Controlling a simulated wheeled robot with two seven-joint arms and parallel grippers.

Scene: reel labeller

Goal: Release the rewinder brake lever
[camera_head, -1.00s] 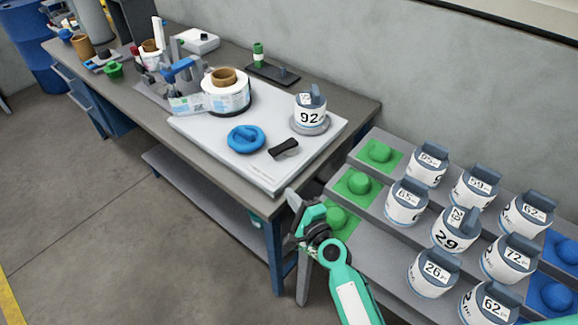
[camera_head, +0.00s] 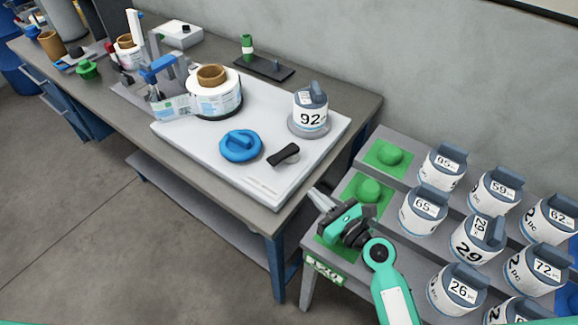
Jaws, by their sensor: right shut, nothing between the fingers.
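A black lever (camera_head: 284,154), which looks like the brake lever, sits on the white rewinder base (camera_head: 262,186) near its front right edge. The blue round handled cap (camera_head: 241,146) is left of it. A white drum marked 92 (camera_head: 310,112) stands on a grey disc behind the lever. A label roll (camera_head: 215,95) with a brown core stands at the back left of the base. My right gripper (camera_head: 312,195) is shut and empty, to the right of the base's front corner and apart from the lever. My left gripper is out of view.
A stepped rack (camera_head: 372,143) at the right holds several numbered drums (camera_head: 442,166) and green pads with round knobs (camera_head: 388,154). A dark tray (camera_head: 264,68) with a green-topped bottle lies at the back. Bare bench top (camera_head: 350,103) shows right of the base.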

